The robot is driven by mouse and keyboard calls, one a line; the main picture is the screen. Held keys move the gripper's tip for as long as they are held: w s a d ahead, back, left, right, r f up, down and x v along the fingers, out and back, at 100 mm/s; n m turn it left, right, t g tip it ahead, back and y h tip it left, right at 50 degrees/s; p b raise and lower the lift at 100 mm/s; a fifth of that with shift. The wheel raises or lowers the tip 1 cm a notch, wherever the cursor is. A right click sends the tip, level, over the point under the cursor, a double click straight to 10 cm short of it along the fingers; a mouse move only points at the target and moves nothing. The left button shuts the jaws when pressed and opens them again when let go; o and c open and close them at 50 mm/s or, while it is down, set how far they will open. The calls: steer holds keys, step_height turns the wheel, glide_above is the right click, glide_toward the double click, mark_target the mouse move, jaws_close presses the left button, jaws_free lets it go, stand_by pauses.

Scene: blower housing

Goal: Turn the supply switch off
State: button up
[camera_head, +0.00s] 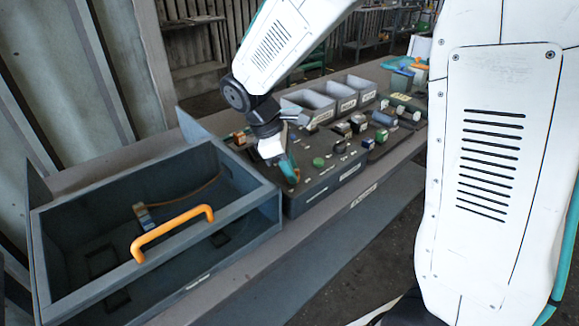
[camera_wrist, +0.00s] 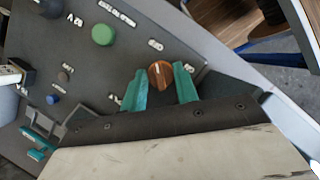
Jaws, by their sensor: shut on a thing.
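The supply switch is an orange-brown round knob (camera_wrist: 159,74) on a dark panel (camera_wrist: 120,60). A pale line runs across its face. Small white labels stand around it, too small to read surely. My gripper (camera_wrist: 162,86) has its teal fingers on either side of the knob and is shut on it. In the head view my gripper (camera_head: 290,168) reaches down to the near left part of the panel (camera_head: 320,186), and its fingers hide most of the knob.
An open grey-blue box (camera_head: 240,205) with an orange handle (camera_head: 172,232) stands left of the panel. Grey bins (camera_head: 312,100) stand behind.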

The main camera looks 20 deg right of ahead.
steer(key=o, duration=1)
steer(key=shift+c, duration=0.2)
steer(key=shift+r, duration=0.1)
steer(key=v, duration=0.7)
steer(key=shift+r, duration=0.35)
steer(key=shift+a, duration=0.1)
